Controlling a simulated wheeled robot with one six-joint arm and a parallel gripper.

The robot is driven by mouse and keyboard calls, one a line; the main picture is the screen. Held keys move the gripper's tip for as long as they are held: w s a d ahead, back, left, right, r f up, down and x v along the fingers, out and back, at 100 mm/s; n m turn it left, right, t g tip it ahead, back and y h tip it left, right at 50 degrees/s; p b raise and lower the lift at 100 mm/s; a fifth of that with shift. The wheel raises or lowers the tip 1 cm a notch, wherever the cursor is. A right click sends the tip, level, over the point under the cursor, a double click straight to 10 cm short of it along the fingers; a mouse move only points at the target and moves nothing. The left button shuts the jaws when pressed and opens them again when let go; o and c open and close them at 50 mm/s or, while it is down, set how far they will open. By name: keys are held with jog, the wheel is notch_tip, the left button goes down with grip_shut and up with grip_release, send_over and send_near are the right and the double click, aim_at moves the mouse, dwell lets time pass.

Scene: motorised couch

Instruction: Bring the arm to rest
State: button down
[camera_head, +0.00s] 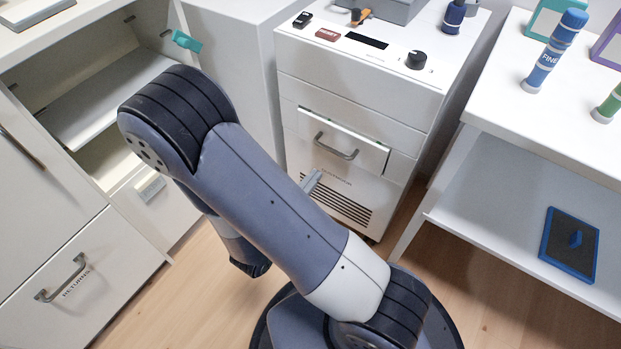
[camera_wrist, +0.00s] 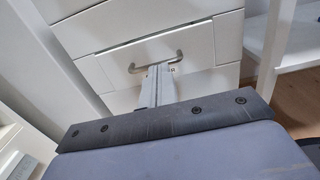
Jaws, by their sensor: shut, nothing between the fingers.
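My arm (camera_head: 270,215) reaches across the middle of the head view, bent at a high elbow. My gripper (camera_head: 312,180) is mostly hidden behind the arm there; only a grey tip shows, below and left of a drawer handle (camera_head: 338,147). In the wrist view my gripper (camera_wrist: 158,72) has its two fingers together, with nothing between them. They point towards the same handle (camera_wrist: 155,62) and overlap it in the picture; I cannot tell the gap from this view. The head view shows the tip apart from the handle.
The white cabinet (camera_head: 290,85) carries a red button (camera_head: 328,34) and a black knob (camera_head: 416,60). Its small drawer front (camera_head: 365,155) stands slightly proud. An open cabinet (camera_head: 100,105) is left; a white shelf table (camera_head: 500,125) with bottles is right. Floor shows between them.

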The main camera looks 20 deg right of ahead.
aim_at(349, 135)
jog(key=shift+s+a, duration=0.1)
jog(key=shift+a, duration=0.05)
dwell(0.3)
jog(key=shift+b+x, duration=1)
jog(key=shift+x, duration=5.65)
